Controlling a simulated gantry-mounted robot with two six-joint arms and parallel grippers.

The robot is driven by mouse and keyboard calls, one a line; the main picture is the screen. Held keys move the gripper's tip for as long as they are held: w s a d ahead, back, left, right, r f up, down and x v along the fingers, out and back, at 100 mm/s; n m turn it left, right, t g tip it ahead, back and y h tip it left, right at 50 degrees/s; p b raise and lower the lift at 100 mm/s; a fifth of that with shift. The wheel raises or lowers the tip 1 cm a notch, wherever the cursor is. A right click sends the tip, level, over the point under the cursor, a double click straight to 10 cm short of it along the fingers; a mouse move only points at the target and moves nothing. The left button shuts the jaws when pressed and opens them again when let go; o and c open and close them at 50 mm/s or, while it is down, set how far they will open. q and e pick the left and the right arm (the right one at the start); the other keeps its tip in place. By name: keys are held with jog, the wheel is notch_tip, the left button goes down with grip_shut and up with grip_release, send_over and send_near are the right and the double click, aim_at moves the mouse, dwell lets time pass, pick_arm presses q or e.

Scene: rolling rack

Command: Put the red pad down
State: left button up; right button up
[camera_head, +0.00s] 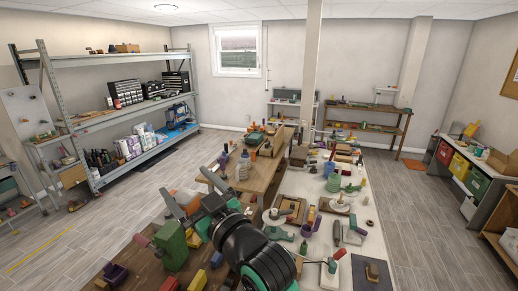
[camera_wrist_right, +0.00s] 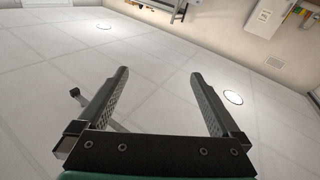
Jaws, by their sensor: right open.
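My right gripper (camera_head: 187,184) is raised over the workbench in the head view, with its fingers spread apart. The right wrist view shows the same gripper (camera_wrist_right: 159,76) open, with nothing between its fingers. That view faces the pale ceiling. I cannot make out a red pad for certain in either view. A small red block (camera_head: 170,284) lies at the bottom edge of the head view, below the gripper and apart from it; whether it is the pad I cannot tell. My right arm hides part of the bench. My left gripper is not in view.
The light-topped bench (camera_head: 386,232) is crowded with tools and small parts. A dark square pad (camera_head: 360,276) lies at its near right. A green machine (camera_head: 172,248) stands close below the gripper. A tall metal rack (camera_head: 82,122) stands at left. Grey floor (camera_head: 112,221) is open beside it.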

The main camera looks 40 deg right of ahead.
jog(key=s+r+m+t+y, duration=0.1)
jog(key=s+r+t, duration=0.7)
jog(key=s+r, duration=1.1)
jog(key=s, duration=0.2)
jog(key=shift+s+a+r, duration=0.2)
jog(key=shift+s+r, duration=0.15)
